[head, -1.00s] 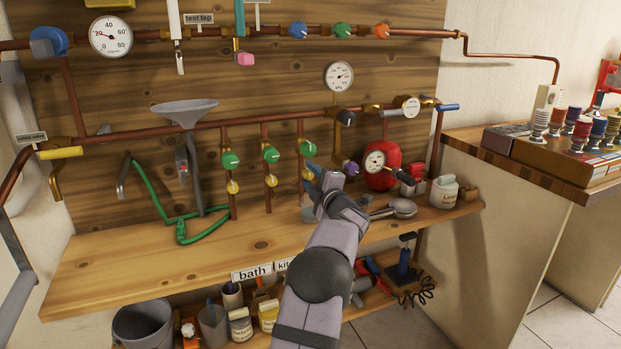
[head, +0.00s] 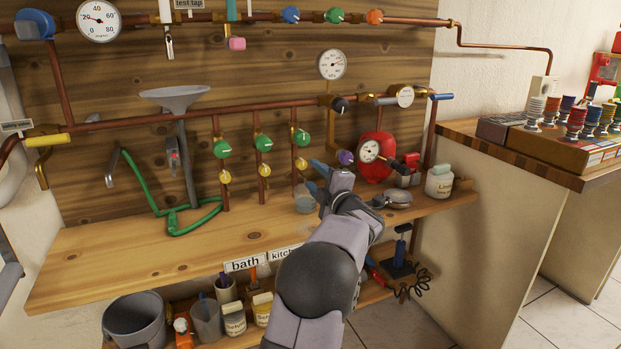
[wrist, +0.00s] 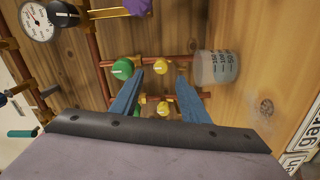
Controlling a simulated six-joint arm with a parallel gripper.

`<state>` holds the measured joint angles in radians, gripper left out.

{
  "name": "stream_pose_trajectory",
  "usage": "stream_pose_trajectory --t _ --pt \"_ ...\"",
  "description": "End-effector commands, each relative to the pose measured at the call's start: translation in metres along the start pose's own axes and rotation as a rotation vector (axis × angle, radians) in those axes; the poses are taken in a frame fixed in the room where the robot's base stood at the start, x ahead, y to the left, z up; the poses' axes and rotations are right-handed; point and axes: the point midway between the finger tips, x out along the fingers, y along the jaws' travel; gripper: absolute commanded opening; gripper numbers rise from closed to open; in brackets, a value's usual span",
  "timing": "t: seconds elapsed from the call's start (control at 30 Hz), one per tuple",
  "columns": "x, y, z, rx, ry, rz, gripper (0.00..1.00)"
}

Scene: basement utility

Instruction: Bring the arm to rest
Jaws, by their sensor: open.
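My gripper (head: 322,187) is over the wooden bench, in front of the pipework. In the wrist view its two blue fingers (wrist: 158,95) are apart with nothing held between them. Beyond the fingers are a green valve knob (wrist: 122,68) and small yellow knobs (wrist: 161,68). A clear measuring cup (wrist: 216,68) stands to the right of the fingers in the wrist view. In the head view the cup (head: 304,200) is on the bench just left of my gripper. I cannot tell whether the gripper touches anything.
A red pressure vessel (head: 376,160) with a gauge and a white tub (head: 439,182) stand right of my gripper. A green hose (head: 190,222) lies on the bench at left. The bench's front left (head: 130,265) is clear. A grey bucket (head: 135,320) and several pots are below.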

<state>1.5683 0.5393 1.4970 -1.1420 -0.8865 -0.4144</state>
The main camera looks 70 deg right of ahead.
Motion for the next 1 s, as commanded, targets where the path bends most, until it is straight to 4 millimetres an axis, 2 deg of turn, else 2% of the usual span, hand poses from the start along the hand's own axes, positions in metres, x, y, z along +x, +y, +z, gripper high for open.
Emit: stream_pose_trajectory --t 0.2,0.67,0.77,0.87,0.97,1.0 --pt "-0.007 0.001 0.0 -0.001 0.0 0.002 0.42" --pt "-0.005 0.001 -0.004 0.006 0.006 0.002 0.42" --pt "0.001 -0.003 -0.02 0.037 0.027 -0.004 0.42" --pt "0.01 -0.012 -0.05 0.103 0.067 -0.016 0.42" --pt "0.022 -0.024 -0.096 0.203 0.124 -0.04 0.42" --pt "0.026 -0.03 -0.117 0.25 0.15 -0.053 0.42"
